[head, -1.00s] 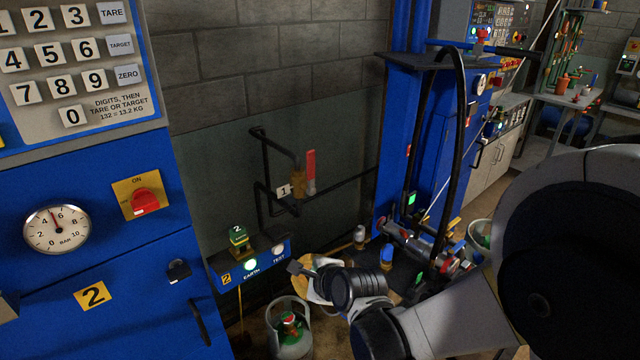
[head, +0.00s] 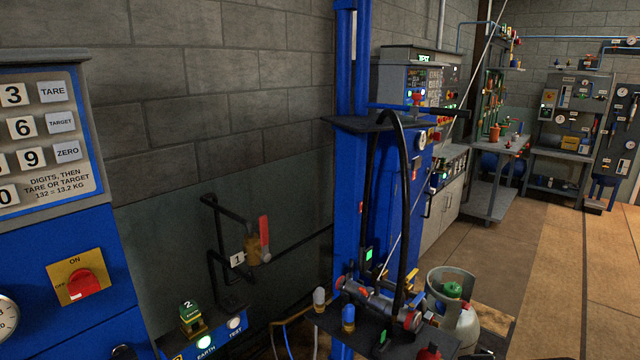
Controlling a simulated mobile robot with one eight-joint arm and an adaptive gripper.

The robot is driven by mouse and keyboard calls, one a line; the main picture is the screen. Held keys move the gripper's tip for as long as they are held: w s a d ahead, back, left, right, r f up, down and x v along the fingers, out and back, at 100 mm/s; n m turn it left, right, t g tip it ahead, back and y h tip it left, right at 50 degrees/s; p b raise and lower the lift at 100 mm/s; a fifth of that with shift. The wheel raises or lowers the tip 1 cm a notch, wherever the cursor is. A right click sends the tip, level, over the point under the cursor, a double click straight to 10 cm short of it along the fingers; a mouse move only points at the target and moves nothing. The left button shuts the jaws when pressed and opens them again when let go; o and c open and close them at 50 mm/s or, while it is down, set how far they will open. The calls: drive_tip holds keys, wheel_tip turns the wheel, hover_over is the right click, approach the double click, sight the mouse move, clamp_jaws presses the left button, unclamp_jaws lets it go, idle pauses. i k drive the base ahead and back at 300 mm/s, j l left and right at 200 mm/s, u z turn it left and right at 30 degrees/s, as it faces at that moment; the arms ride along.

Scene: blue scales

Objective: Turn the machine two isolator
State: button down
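The machine two isolator (head: 83,283) is a red rotary knob on a yellow plate. The plate is marked ON above the knob and OFF to its left. It sits on the front of a blue cabinet (head: 40,240) at the left edge of the head view. The knob's exact setting is hard to read at this size. My gripper is out of the picture, so its relation to the knob does not show.
Above the isolator is a grey keypad panel (head: 40,207). Right of it are a small blue box (head: 221,338) with lit lamps, a red-handled pipe valve (head: 264,238) on the wall, a blue column machine (head: 350,200) and a gas cylinder (head: 463,330). Open floor (head: 560,270) lies at right.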

sight(83, 283)
drive_tip(key=u, duration=1.75)
drive_tip(key=i+j+u, duration=0.15)
drive_tip(key=u, duration=0.3)
